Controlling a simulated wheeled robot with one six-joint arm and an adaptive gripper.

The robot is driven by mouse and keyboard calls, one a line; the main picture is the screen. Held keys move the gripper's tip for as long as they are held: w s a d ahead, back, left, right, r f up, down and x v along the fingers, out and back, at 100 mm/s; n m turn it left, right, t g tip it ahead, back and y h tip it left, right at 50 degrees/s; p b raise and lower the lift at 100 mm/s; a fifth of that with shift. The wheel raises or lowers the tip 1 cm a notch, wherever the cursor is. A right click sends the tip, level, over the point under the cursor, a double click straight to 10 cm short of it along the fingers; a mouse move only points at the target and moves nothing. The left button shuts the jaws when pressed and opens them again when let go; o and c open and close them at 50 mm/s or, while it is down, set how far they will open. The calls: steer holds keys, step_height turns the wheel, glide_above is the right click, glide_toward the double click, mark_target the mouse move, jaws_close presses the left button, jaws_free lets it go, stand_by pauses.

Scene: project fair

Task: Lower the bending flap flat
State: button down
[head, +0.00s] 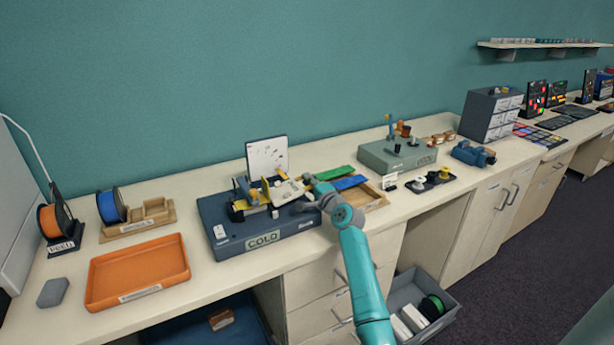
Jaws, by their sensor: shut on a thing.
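The bender is a dark blue box (232,240) labelled COLD, with yellow and grey fittings on top. A cream plate, which looks like the bending flap (284,193), sits tilted at the right of these fittings. My gripper (301,203) reaches in from the right at the flap's right edge and is shut on it. The fingertips are small and partly hidden, so the exact grip point is unclear. A white upright board (266,156) with markings stands behind the flap.
Green (335,173) and blue (350,183) strips lie in a wooden tray right of the bender. An orange tray (137,270), filament spools (111,206) and a wooden holder stand left. A grey-green box (397,157) with knobs stands further right.

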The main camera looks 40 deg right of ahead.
steer(key=shift+f+m, duration=0.4)
steer(key=shift+f, duration=0.15)
steer(key=c, duration=1.2)
jaws_free()
steer(key=shift+o, duration=0.2)
steer(key=shift+s, duration=0.1)
steer(key=v, duration=1.2)
